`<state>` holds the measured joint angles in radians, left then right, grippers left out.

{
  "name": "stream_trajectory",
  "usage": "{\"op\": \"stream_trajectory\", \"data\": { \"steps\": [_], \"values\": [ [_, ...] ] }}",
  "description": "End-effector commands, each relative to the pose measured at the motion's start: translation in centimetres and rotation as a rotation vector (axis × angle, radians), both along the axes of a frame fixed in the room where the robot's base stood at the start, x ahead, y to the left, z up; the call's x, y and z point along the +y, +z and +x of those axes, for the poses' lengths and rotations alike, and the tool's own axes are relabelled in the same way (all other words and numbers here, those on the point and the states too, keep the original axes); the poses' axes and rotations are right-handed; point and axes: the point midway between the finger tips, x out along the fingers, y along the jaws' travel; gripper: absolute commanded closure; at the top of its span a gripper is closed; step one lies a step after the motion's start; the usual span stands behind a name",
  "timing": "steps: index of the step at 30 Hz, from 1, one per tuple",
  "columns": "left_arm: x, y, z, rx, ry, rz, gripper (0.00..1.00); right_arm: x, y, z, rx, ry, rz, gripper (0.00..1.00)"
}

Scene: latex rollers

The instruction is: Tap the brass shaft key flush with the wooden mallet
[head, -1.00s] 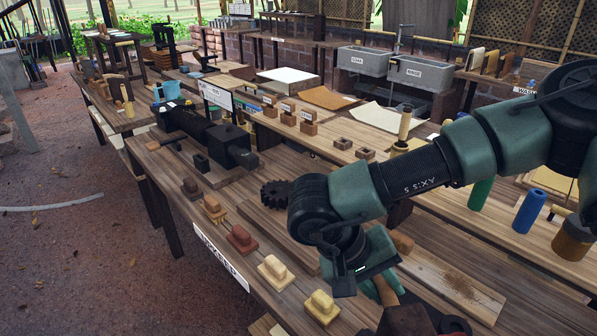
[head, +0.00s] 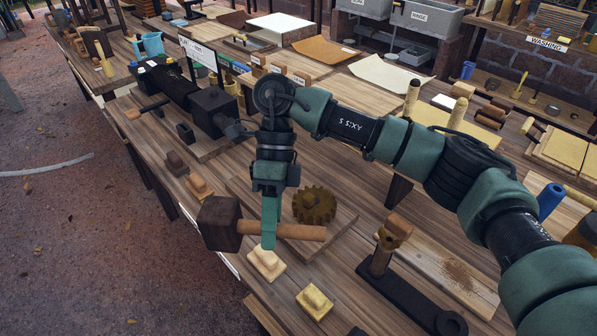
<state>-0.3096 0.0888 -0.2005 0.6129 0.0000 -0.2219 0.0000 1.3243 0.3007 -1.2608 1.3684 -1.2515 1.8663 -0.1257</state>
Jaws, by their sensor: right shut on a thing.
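The wooden mallet has a dark brown block head (head: 219,223) and a lighter round handle (head: 300,232). My right gripper (head: 269,236) points down and is shut on the handle, a little right of the head. The mallet lies roughly level in the picture, above the front of the bench. A brown toothed gear (head: 314,205) lies on a wooden board just right of and behind the gripper, with a small raised part at its middle. I cannot make out the brass shaft key as a separate piece. My left gripper is not in view.
Pale handled blocks (head: 314,302) line the bench's front edge. A black base (head: 412,300) with a wooden post stands to the right. A dark machine (head: 212,108) with a boxy end stands behind left. Bare planks lie between the gear and the black base.

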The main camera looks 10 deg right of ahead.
Motion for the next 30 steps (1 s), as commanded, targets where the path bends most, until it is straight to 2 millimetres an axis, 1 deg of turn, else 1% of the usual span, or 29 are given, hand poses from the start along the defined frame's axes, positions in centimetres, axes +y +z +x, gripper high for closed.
{"op": "stream_trajectory", "data": {
  "steps": [1,3,5,9,12,15,18,21,24,30],
  "values": [
    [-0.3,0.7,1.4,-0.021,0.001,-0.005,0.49,0.1,0.8,0.4,0.003,-0.134,0.01,1.0],
    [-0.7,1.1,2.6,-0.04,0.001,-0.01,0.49,0.1,1.4,1.1,0.002,-0.338,0.007,1.0],
    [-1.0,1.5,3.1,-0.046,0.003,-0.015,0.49,0.0,2.0,1.9,0.001,-0.515,0.006,1.0],
    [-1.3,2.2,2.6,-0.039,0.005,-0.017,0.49,-1.1,3.0,3.8,-0.002,-0.927,0.004,1.0],
    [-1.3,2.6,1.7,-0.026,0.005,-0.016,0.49,-2.4,3.4,5.2,-0.003,-1.197,0.001,1.0],
    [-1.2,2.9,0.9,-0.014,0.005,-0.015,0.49,-3.8,3.6,6.4,-0.004,-1.422,-0.001,1.0],
    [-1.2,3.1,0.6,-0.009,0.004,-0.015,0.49,-5.1,3.6,7.3,-0.003,-1.587,-0.003,1.0],
    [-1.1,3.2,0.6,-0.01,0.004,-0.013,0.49,-5.9,3.5,7.8,-0.002,-1.688,-0.004,1.0],
    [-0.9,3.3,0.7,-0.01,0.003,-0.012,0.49,-6.3,3.5,8.1,-0.003,-1.733,-0.003,1.0],
    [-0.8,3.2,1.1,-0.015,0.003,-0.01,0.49,-6.3,3.5,8.1,-0.002,-1.74,-0.005,1.0]
  ]
}}
